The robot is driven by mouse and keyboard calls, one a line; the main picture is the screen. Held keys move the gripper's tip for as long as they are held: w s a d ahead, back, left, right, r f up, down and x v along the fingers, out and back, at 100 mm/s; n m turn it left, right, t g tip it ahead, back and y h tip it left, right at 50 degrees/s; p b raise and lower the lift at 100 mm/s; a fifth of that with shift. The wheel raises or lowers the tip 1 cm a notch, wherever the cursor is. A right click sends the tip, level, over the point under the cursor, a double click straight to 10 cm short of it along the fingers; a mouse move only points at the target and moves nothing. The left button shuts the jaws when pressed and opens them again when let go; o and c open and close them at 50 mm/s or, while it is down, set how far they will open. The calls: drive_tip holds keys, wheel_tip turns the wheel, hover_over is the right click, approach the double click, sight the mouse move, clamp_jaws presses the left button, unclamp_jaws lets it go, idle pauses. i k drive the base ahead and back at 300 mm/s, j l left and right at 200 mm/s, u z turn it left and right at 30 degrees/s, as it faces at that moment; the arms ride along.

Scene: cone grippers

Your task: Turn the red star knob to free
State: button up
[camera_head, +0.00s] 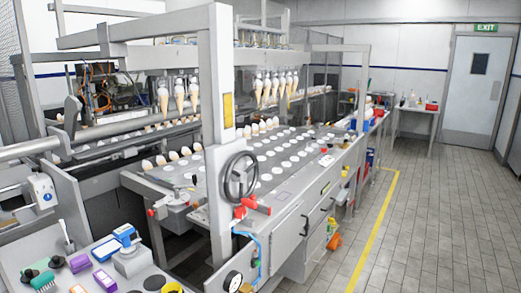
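A small red knob-like part (240,212) sits low on the machine's upright post, just below the dark handwheel (240,176). It is too small to tell whether it is star-shaped or how it is turned. A red lever-like handle (257,205) sticks out to its right. Another small red part (151,213) is on the frame further left. I cannot tell for sure which of these is the red star knob, and no "free" marking is readable. My gripper is not in view.
The cone machine (285,165) fills the left and middle, with cones hanging above its perforated deck. A bench (75,280) with coloured items is at the front left, and a round gauge (233,281) is at the front. Tiled floor (430,220) right of the yellow line (374,230) is clear.

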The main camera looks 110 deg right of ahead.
sight(240, 212)
drive_tip(key=z, duration=3.75)
